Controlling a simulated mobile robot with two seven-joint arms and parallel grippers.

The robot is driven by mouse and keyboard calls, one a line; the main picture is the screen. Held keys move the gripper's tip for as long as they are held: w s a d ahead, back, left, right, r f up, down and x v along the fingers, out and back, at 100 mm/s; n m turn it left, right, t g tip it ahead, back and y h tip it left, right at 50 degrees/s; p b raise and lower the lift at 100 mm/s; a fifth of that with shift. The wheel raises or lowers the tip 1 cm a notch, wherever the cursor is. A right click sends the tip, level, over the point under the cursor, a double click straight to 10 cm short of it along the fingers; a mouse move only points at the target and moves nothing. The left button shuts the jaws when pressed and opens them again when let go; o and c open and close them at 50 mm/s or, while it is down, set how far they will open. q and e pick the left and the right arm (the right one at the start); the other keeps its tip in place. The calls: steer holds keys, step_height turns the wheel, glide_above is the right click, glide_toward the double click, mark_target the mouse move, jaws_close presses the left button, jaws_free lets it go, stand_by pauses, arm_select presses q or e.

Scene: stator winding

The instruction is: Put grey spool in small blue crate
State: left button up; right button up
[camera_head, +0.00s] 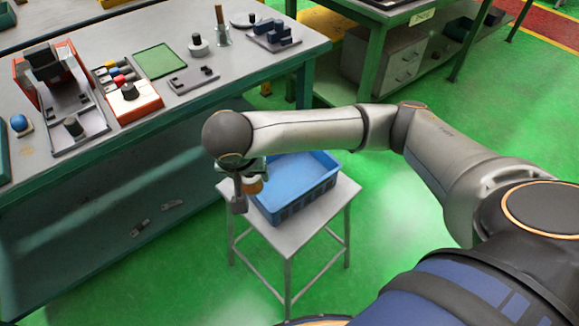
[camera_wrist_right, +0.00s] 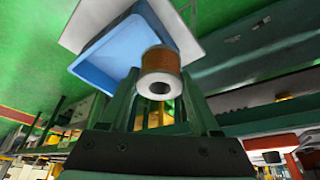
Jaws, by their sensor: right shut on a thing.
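My right gripper (camera_head: 243,190) is shut on the grey spool (camera_head: 253,184), which has a copper-coloured winding and a pale grey flange. The spool also shows between the fingers in the wrist view (camera_wrist_right: 159,84), with its hollow end toward the camera. The small blue crate (camera_head: 300,203) stands on a light stool. The gripper and spool are in front of the crate's left edge in the head view; the height between them is hard to tell. In the wrist view the crate (camera_wrist_right: 103,73) is behind the spool. The visible crate floor looks empty. My left gripper is not in view.
The light stool (camera_head: 289,238) stands on the green floor. A workbench (camera_head: 215,82) at the left holds a red-sided fixture, an orange tray (camera_head: 134,104), a green mat (camera_head: 154,62) and a pale spool-like part (camera_head: 198,46). Another green-framed table is at the back.

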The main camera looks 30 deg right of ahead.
steer(key=shift+w+a+f+m+g+h+b, duration=0.15)
steer(key=shift+w+a+m+g+h+b, duration=0.25)
steer(key=shift+w+m+b, duration=0.5)
steer(key=shift+a+r+m+b, duration=0.15)
steer(key=shift+r+m+b, duration=0.2)
steer(key=shift+m+b, duration=0.4)
steer(key=shift+r, duration=0.1)
steer(key=w+d+f, duration=0.2)
steer(key=d+f, duration=0.2)
steer(key=d, duration=0.5)
glide_toward(291, 174)
steer(key=shift+w, duration=0.55)
steer(key=shift+w+d+f+b, duration=0.15)
steer(key=shift+d+f+b, duration=0.15)
steer(key=shift+d+f, duration=0.4)
steer(key=shift+f, duration=1.7)
